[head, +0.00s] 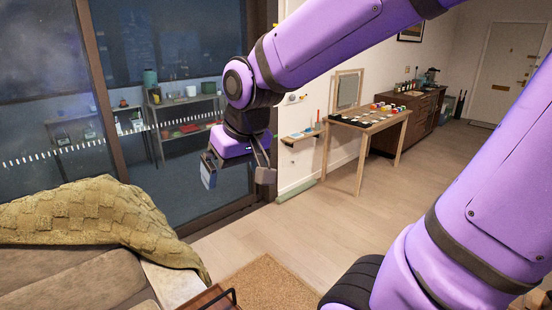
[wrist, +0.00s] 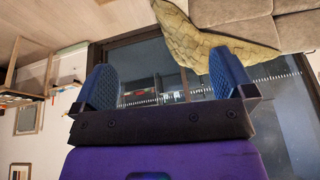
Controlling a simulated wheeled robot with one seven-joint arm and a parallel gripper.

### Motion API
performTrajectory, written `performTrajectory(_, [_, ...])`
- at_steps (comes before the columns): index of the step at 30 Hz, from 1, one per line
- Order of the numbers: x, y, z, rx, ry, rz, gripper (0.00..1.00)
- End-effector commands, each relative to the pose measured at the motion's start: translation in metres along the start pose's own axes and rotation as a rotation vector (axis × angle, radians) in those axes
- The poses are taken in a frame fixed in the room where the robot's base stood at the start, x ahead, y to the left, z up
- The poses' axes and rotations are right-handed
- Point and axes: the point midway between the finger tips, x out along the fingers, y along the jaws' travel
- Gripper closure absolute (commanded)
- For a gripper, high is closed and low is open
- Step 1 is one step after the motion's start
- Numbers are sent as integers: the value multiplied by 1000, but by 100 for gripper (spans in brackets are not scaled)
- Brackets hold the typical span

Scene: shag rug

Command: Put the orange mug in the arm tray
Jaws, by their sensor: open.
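I cannot make out an orange mug in either view. A brown wooden tray with a black handle (head: 208,299), which looks like the arm tray, shows partly at the bottom edge of the head view, by the sofa's arm. The frame cuts off most of it. My gripper (head: 237,177) hangs in the air in front of the dark glass doors, above and beyond the tray. Its two fingers are wide apart with nothing between them. The wrist view also shows the gripper (wrist: 166,80) empty, with blue ridged finger pads.
A sofa (head: 70,280) with a green throw (head: 95,215) stands at lower left. A wooden table (head: 368,117) with small coloured items is at the right wall, near a small wall shelf (head: 300,135). A shelf rack (head: 185,125) stands behind the glass.

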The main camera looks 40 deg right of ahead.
Motion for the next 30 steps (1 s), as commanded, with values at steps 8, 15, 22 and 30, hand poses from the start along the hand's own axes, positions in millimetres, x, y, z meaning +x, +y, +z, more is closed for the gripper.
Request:
performTrajectory(8, [-61, 12, 49, -52, 73, 13, 0])
performTrajectory(15, [-80, 17, 73, -76, 96, 23, 0])
performTrajectory(22, [-82, 18, 75, -79, 98, 24, 0])
performTrajectory(30, [-82, 17, 75, -79, 98, 23, 0])
